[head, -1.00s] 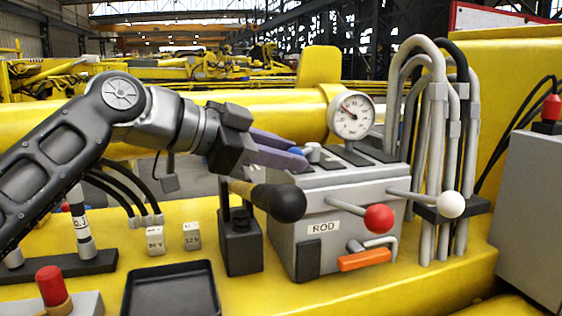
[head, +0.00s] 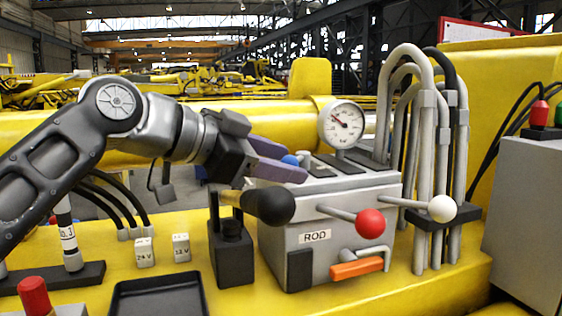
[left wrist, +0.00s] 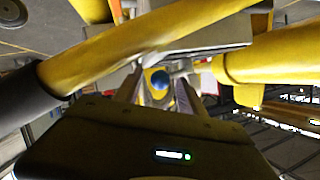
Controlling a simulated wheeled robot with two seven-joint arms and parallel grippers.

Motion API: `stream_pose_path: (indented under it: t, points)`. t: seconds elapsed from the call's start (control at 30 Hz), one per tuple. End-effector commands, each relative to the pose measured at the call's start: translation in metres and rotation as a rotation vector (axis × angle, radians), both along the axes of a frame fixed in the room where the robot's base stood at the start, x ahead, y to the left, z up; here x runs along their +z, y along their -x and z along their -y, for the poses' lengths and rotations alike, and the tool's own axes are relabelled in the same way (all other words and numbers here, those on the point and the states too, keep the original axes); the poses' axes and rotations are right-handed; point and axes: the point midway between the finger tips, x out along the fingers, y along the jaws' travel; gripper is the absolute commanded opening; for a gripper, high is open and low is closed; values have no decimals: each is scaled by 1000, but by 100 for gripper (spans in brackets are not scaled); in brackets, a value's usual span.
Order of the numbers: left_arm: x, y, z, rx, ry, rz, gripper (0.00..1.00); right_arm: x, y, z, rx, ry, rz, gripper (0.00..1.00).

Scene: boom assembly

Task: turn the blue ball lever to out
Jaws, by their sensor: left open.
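The blue ball (head: 290,160) of the lever shows in the head view just behind the purple fingers of my left gripper (head: 298,168), above the left part of the grey valve box (head: 330,228). My left gripper is open, with its fingers pointing right over the box's left top edge. In the left wrist view the blue ball (left wrist: 159,80) lies between the two fingers (left wrist: 158,92), with a visible gap on both sides. The ball's rod is mostly hidden in both views. My right gripper is out of view.
A black-knobbed lever (head: 270,205) stands just below the left gripper. A red ball lever (head: 370,222), a white ball lever (head: 441,208) and an orange handle (head: 356,269) stick out of the box. A gauge (head: 343,124) and hoses (head: 423,150) stand behind.

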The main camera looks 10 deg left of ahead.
Motion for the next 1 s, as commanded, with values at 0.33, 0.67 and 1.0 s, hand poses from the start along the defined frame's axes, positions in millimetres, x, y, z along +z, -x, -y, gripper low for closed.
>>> stream_pose_path:
  t: [0.33, 0.67, 1.0]
  points:
    - [12, 26, -23, 1, 2, 3, 48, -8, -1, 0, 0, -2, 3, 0]
    - [27, 54, -47, 0, 1, 1, 48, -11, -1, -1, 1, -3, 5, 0]
    - [27, 55, -48, 2, 6, -5, 41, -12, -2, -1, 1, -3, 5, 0]
